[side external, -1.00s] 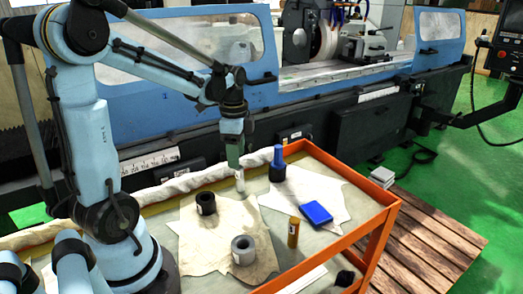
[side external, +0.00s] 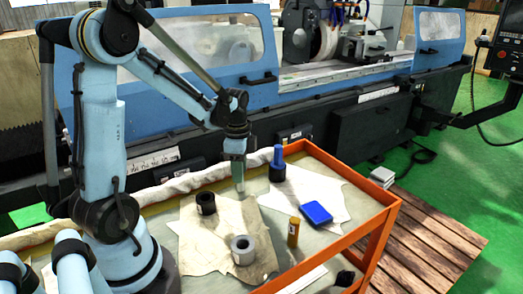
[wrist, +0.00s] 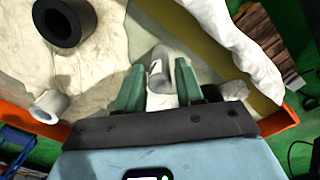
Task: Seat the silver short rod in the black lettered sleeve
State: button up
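The silver short rod (side external: 240,189) stands on the cart top, partly hidden by my gripper (side external: 236,178). In the wrist view the rod (wrist: 158,72) shows between the two green fingers of my gripper (wrist: 160,75), with a gap on each side. My gripper is open and low around the rod. A black sleeve (side external: 206,203) stands on the pale sheet to the left of the rod, its round hole facing up. It also shows at the upper left of the wrist view (wrist: 45,32). I cannot make out its lettering.
A grey sleeve (side external: 243,257) stands nearer the camera. A blue-topped black cylinder (side external: 277,168), a blue box (side external: 316,212) and a yellow cylinder (side external: 293,232) stand to the right. The orange cart rim (side external: 345,176) and a rolled white cloth (side external: 185,179) border the work area.

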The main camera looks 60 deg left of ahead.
grip_shut()
jog(key=shift+r, duration=0.15)
